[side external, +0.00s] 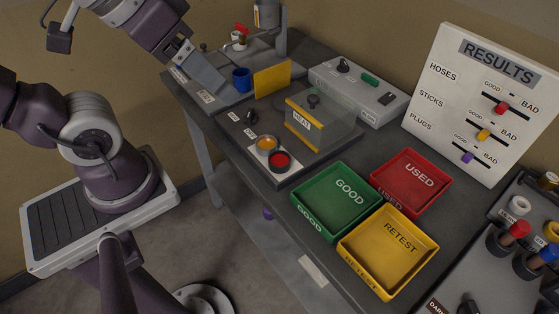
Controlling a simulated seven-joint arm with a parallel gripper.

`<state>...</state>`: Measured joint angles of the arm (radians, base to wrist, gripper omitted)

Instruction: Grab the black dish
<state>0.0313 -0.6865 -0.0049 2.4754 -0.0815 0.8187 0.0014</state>
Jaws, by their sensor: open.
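My gripper (188,57) is at the upper left, above the table's far left end, well apart from both dishes. It is open, and I see nothing held in it. Its fingertips are small and hard to make out against the grey panel behind.
Green GOOD (313,226), red USED (434,204) and yellow RETEST (430,241) trays lie nearer. A blue cup (241,79) and an upright yellow panel (272,79) stand farther back. A RESULTS board (455,110) is at right.

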